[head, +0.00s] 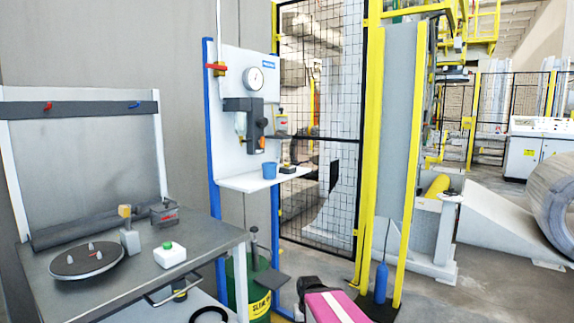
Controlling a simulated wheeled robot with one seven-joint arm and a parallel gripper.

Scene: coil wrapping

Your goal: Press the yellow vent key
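I cannot make out for certain which part is the yellow vent key. A white panel (231,75) on a blue frame carries a round gauge (254,79) and a dark grey air unit (254,126). A small black and yellow item (288,168) sits on the white shelf (238,182) below. On the bench at left, a small stand has a yellow-orange top (124,211). My gripper is not in view.
The grey bench (130,281) holds a dark round plate (86,260) and a white box with a green button (170,255). A blue cup (269,169) stands on the shelf. A green drum (251,287) and a pink-and-black object (333,306) stand below. Yellow posts are at right.

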